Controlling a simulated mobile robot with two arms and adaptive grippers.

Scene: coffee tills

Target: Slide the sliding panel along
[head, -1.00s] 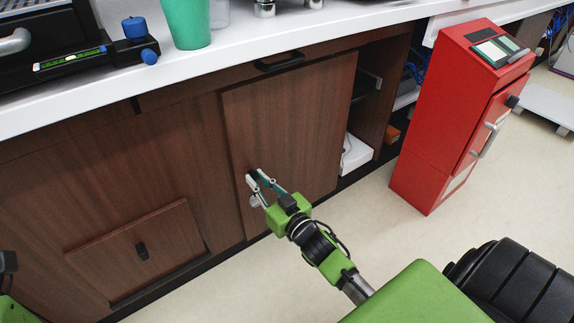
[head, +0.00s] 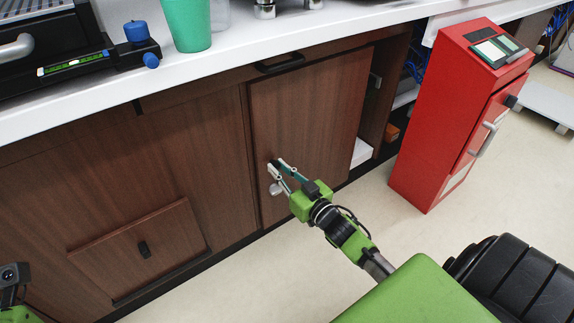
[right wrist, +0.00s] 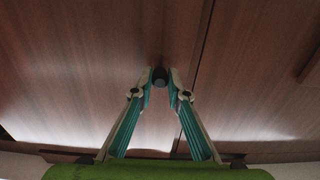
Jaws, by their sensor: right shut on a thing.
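The sliding panel (head: 312,115) is a brown wood-grain door under the white counter, with an open gap of shelf space to its right. It also shows in the right wrist view (right wrist: 90,50). A small dark knob (right wrist: 160,76) sits near the panel's left edge. My right gripper (head: 276,167) is shut on this knob; in the right wrist view both fingertips (right wrist: 160,78) press it from either side. A part of my left arm (head: 12,285) shows at the lower left edge, but its fingers are not in view.
A red cabinet (head: 445,130) with a grey handle stands on the floor to the right. A brown drawer front (head: 150,245) with a black pull is at lower left. A green cup (head: 188,25) stands on the counter (head: 300,35). The floor (head: 360,215) before the panel is clear.

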